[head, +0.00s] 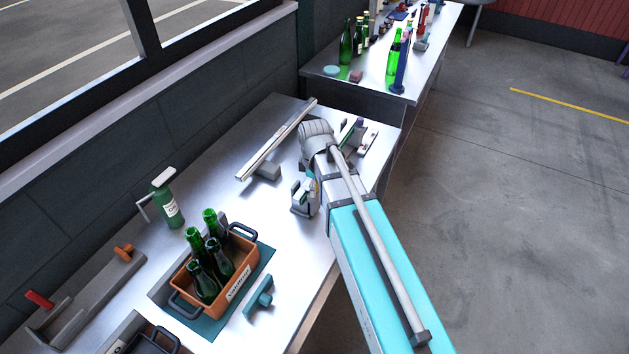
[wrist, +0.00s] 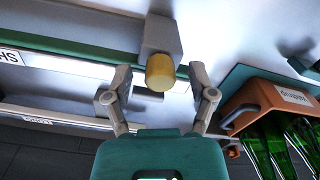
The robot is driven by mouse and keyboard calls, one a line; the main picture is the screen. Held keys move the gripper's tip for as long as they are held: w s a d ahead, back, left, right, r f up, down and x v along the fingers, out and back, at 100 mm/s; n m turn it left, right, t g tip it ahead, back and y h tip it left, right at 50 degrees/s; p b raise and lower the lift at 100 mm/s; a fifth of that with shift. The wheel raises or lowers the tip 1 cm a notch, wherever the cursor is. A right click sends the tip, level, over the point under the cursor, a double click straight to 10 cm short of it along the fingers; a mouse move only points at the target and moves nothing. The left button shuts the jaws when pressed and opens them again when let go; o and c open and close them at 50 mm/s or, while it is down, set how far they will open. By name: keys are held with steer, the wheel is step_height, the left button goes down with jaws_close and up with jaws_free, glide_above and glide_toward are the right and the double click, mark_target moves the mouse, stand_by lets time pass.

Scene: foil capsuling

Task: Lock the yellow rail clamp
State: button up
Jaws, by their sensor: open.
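In the wrist view, the yellow clamp part (wrist: 160,72) is a short rounded cylinder on the end of a grey block (wrist: 161,36). The block stands beside a green strip (wrist: 75,47) with a white label at its left end. My gripper (wrist: 160,80) is open, with one finger on each side of the yellow part. A gap shows between each finger and the yellow part. In the head view, my gripper (head: 305,196) is low over the metal bench, and I cannot make out the yellow clamp there.
An orange crate (head: 185,275) of green bottles stands on a teal mat, left of my gripper; the crate also shows in the wrist view (wrist: 262,98). A long pale rail (head: 277,139) lies behind. Clear bench (head: 225,190) lies between.

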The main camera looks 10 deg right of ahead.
steer(key=shift+m, duration=0.4)
